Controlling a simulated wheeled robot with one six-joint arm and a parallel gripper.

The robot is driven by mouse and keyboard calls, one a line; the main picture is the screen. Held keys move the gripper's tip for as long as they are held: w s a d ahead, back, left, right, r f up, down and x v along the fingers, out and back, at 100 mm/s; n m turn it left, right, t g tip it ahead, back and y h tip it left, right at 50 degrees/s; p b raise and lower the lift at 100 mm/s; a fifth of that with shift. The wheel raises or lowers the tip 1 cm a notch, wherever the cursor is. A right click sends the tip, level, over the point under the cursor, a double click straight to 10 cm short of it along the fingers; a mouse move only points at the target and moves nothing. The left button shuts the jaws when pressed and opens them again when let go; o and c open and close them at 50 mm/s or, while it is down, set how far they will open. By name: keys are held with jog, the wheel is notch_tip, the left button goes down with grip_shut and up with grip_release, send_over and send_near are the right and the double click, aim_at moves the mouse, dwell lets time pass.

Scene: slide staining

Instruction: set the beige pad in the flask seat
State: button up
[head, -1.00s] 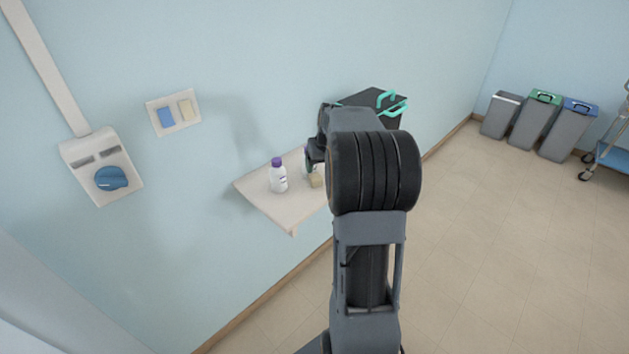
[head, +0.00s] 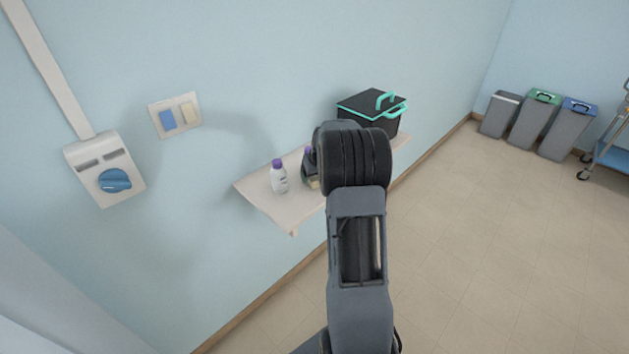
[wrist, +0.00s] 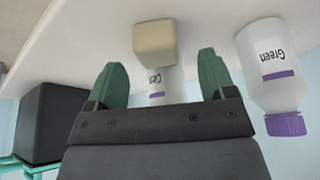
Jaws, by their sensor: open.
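The beige pad (wrist: 154,41), a small block, stands on the pale shelf (wrist: 87,40). In the wrist view it lies just beyond my fingertips, roughly midway between them and not gripped. In the head view only a sliver of it (head: 313,184) shows beside my arm. My gripper (wrist: 162,72) is open, its two green fingers apart and nothing clamped between them. In the head view my arm hides most of the gripper. I cannot make out a flask seat in either view.
A white bottle with a purple cap and "Green" label (wrist: 268,68) stands beside the gripper. Another labelled bottle (wrist: 165,88) is partly hidden by the pad and gripper. A black box with teal handles (head: 370,113) stands at the shelf's far end. The wall rises behind.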

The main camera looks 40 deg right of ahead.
aim_at(315, 177)
jog(key=shift+x, duration=1.7)
jog(key=shift+d, duration=0.1)
jog(key=shift+s, duration=0.1)
jog(key=shift+c, duration=0.2)
jog(key=c, duration=1)
jog(key=shift+r, duration=0.1)
